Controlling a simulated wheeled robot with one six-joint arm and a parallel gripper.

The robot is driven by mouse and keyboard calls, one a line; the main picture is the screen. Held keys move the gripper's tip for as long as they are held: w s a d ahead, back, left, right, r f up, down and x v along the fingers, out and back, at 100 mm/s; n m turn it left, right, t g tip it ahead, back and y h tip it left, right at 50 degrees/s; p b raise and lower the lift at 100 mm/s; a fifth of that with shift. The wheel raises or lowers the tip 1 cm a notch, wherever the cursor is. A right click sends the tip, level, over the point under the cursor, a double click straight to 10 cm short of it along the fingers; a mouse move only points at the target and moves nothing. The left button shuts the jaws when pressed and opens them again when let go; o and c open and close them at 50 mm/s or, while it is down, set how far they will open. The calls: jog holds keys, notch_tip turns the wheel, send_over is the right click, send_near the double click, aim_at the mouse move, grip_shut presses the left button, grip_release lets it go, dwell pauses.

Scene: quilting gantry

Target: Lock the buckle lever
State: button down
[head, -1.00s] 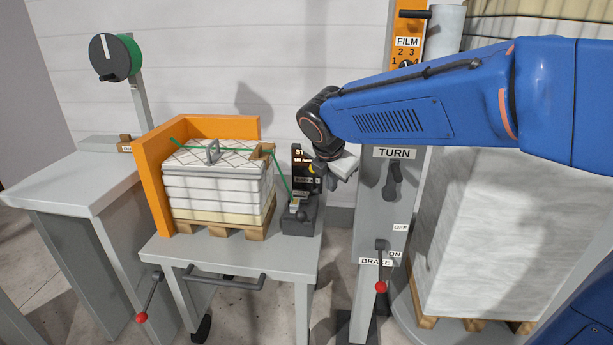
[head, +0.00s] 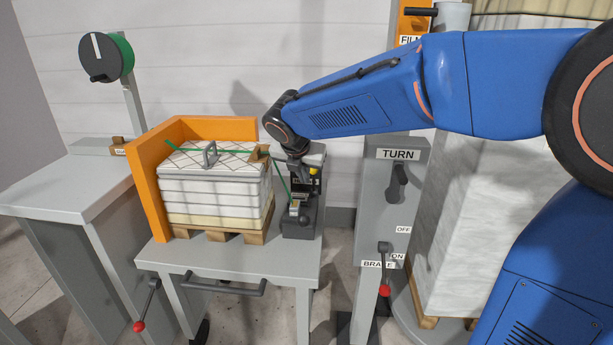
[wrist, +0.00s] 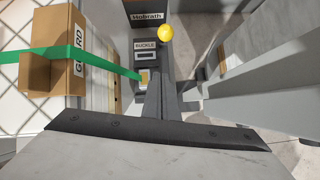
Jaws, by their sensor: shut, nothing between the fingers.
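The buckle (head: 296,211) is a small dark unit at the right end of the grey cart. A green strap (head: 283,179) runs down into it from the wrapped stack. In the wrist view the buckle (wrist: 146,58) carries a BUCKLE label, and the strap (wrist: 118,67) ends there. My gripper (wrist: 162,76) is shut and empty, just right of the buckle in that view; contact cannot be told.
The strapped stack (head: 215,195) sits on a pallet against an orange corner wall (head: 147,190). A cardboard guard (wrist: 66,55) is under the strap. The TURN and BRAKE post (head: 380,220) stands right of the cart.

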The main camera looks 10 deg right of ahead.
aim_at(314, 181)
jog(key=x, duration=0.9)
jog(key=shift+d, duration=0.1)
jog(key=shift+w+d+r, duration=0.3)
jog(key=shift+w, duration=0.2)
jog(key=shift+w+d+r, duration=0.25)
jog(key=shift+w+d, duration=0.05)
jog(key=shift+w, duration=0.25)
jog(key=shift+w+d+r, duration=0.3)
jog(key=shift+w, duration=0.2)
